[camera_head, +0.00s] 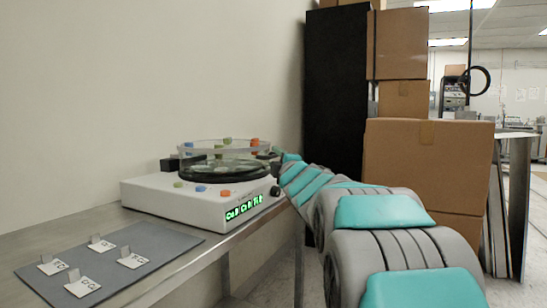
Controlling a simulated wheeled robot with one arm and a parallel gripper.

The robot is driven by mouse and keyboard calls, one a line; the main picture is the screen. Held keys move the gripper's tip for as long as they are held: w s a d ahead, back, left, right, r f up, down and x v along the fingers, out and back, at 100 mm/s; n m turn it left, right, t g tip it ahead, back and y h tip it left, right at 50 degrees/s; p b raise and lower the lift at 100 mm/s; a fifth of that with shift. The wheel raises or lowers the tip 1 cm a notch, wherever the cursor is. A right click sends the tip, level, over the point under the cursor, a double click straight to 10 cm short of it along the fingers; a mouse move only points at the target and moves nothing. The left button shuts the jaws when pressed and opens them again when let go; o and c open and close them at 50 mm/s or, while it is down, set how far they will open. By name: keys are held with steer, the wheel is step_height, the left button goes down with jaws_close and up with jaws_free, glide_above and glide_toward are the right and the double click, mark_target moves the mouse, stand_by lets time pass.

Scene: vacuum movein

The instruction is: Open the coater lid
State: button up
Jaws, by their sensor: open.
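The coater (155,196) is a white box with green lettering on its front, standing on the metal bench at the left. A round dark bowl (222,177) sits on its top. The clear round lid (205,152) shows over the bowl, with green and orange pieces near its rim; it looks level, but I cannot tell whether it rests fully on the bowl. My gripper (274,160) is small and dark at the right side of the lid, at the end of my grey and teal arm. It is open. I cannot tell whether its fingers touch the lid.
A grey mat (110,262) with several small labelled white cards lies at the bench's front left. A black cabinet (335,110) and stacked cardboard boxes (428,160) stand behind my arm. A plain wall (130,90) rises behind the bench (215,255).

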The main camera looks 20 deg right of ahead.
steer(key=shift+w+d+r, duration=0.15)
steer(key=shift+w+r, duration=0.05)
steer(key=shift+w, duration=0.8)
jaws_close()
stand_by(0.8)
